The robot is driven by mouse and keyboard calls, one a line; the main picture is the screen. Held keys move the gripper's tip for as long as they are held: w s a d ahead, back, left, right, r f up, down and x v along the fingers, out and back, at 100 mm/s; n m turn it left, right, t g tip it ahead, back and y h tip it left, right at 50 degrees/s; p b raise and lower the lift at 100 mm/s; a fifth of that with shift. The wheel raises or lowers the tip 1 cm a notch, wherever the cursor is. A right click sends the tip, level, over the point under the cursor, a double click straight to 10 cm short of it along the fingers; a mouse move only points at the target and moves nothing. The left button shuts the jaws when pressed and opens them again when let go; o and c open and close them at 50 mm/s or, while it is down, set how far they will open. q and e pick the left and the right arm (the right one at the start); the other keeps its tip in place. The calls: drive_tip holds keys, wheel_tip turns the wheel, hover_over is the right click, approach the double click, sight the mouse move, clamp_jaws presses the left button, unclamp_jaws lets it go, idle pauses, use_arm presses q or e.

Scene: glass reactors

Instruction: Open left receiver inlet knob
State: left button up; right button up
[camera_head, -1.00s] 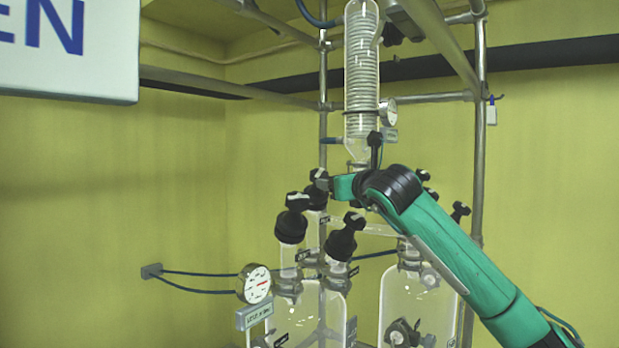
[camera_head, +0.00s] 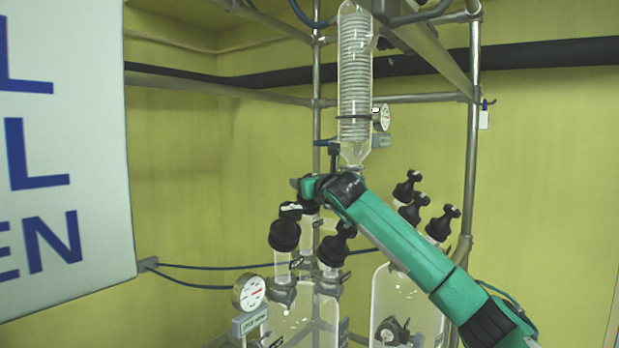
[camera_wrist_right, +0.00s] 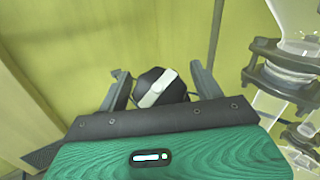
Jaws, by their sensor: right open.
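My right gripper (camera_wrist_right: 163,85) is open in the wrist view, its two fingers on either side of a round black knob (camera_wrist_right: 160,90) with a pale bar across its top. I see no closed grip on it. In the head view my right gripper (camera_head: 305,187) is small, seen over the tops of the left receiver's (camera_head: 305,312) necks, and its fingers are hard to make out. A black knob (camera_head: 285,233) with a pale mark stands on the left neck. Another black knob (camera_head: 337,246) stands to its right, partly behind my arm. I cannot tell which knob is between the fingers. My left gripper is not in view.
A coiled glass condenser (camera_head: 354,75) hangs above. Metal frame pipes (camera_head: 474,150) surround the glassware. A second vessel (camera_head: 408,300) with several black knobs (camera_head: 410,210) stands at right. A round gauge (camera_head: 249,292) sits at lower left. A white sign (camera_head: 65,150) fills the left edge.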

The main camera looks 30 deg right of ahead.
drive_tip(key=shift+w+f, duration=0.1)
drive_tip(key=shift+w, duration=0.05)
drive_tip(key=c, duration=1)
drive_tip(key=shift+n+y, duration=0.3)
drive_tip(key=n+y+p, duration=0.2)
drive_tip(key=shift+r+n+y+p, duration=0.25)
drive_tip(key=shift+n+y+p, duration=0.05)
drive_tip(key=shift+p, duration=0.05)
drive_tip(key=n+y+p, duration=0.1)
drive_tip(key=n+g+y+p, duration=0.1)
drive_tip(key=p, duration=0.1)
drive_tip(key=n+y+p, duration=0.1)
drive_tip(key=n, duration=0.1)
drive_tip(key=shift+a+y, duration=0.25)
drive_tip(key=shift+y, duration=0.15)
drive_tip(key=shift+a+f+n+g+y+p, duration=0.1)
drive_tip(key=shift+n+g+y+p, duration=0.7)
drive_tip(key=shift+n+y+p, duration=0.35)
drive_tip(key=shift+s+a+f+n+g+y+p, duration=0.15)
drive_tip(key=shift+n+g+y+p, duration=0.2)
drive_tip(key=shift+n+g+y, duration=0.45)
drive_tip(key=shift+s+a+f+n+g+y+p, duration=0.15)
drive_tip(key=shift+n+g+p, duration=0.15)
drive_tip(key=shift+n+g, duration=0.6)
